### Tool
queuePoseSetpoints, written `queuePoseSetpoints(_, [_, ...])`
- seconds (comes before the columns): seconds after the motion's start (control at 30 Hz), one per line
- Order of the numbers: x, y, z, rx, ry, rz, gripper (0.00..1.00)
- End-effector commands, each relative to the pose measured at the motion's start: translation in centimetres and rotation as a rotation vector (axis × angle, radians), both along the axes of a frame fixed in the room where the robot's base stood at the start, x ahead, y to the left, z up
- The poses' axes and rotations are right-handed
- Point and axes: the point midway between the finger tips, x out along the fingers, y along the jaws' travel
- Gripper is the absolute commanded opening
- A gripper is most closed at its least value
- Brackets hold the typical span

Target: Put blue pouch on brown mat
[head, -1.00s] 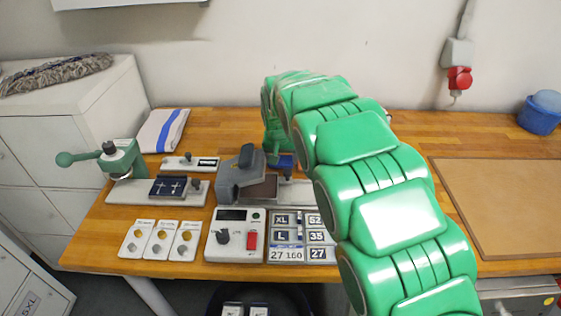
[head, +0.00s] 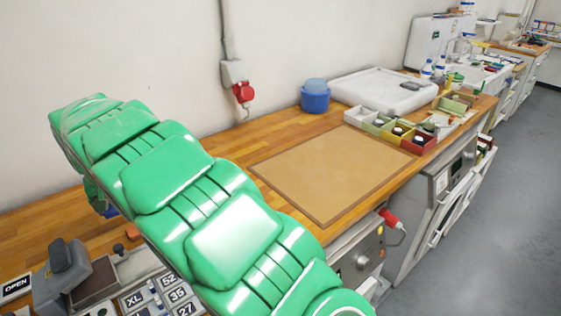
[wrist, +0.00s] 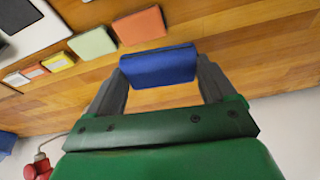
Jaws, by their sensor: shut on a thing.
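The blue pouch (wrist: 160,66) is held between the two fingers of my gripper (wrist: 158,78) in the wrist view, above the wooden bench. In the head view my green arm hides most of the gripper, and only a small bit of blue (head: 111,212) shows beside the arm at the left. The brown mat (head: 330,172) lies flat and bare on the bench, to the right of my arm. My gripper and the pouch are left of the mat, apart from it.
A blue tub (head: 315,98) stands behind the mat, and a compartment box (head: 390,130) with small items lies right of it. A red plug (head: 243,92) hangs on the wall. A heat press (head: 62,275) stands at lower left. An orange block (wrist: 139,25) and a pale green block (wrist: 92,43) lie near the pouch.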

Motion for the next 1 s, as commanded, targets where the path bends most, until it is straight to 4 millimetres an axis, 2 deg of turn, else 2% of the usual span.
queuePoseSetpoints(0.03, [1.6,-1.7,0.2,-0.001,0.000,-0.042,0.54])
queuePoseSetpoints(0.2, [6.0,-7.2,0.3,-0.007,0.005,-0.179,0.54])
queuePoseSetpoints(0.5, [12.3,-17.3,1.1,-0.006,0.004,-0.416,0.54])
queuePoseSetpoints(0.8, [16.7,-28.1,1.7,-0.005,0.004,-0.653,0.54])
queuePoseSetpoints(1.0, [18.4,-35.6,2.0,-0.007,0.006,-0.813,0.54])
